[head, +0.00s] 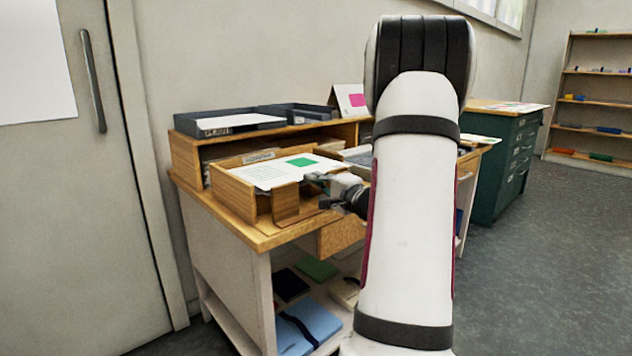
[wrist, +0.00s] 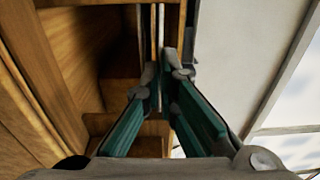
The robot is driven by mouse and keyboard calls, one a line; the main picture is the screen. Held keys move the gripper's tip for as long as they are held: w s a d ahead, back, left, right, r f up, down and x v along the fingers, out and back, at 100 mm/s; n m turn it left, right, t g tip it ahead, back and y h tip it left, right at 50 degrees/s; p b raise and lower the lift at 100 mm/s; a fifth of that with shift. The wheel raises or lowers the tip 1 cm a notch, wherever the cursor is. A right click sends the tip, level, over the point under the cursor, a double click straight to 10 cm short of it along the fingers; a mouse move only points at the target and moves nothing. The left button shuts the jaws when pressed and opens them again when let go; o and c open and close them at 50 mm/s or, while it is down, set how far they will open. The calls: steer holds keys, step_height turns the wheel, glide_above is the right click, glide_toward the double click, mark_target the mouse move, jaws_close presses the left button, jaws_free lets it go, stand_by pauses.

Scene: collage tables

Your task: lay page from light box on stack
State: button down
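A white page with a green square and fine print (head: 275,174) lies roughly level at the rim height of the light wooden box (head: 234,194) on the desk. My gripper (head: 318,180) is at the page's near right edge, above the box's notched front. In the wrist view, the teal-padded fingers (wrist: 164,78) are close together around a thin edge seen end-on, which appears to be the page. The wooden inside of the box shows to the left of the fingers. The fingertips are small in the head view, and I cannot tell which sheets form the stack.
Dark trays (head: 228,122) stand on the wooden riser behind the box, one with a white sheet. A card with a pink patch (head: 350,100) stands at the back. A green cabinet (head: 497,160) with papers on top is to the right. My arm hides much of the desk's right part.

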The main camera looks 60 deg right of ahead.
steer(key=c, duration=1.7)
jaws_free()
steer(key=shift+s, duration=0.1)
steer(key=v, duration=1.1)
steer(key=shift+s+a, duration=0.15)
steer(key=shift+s, duration=0.25)
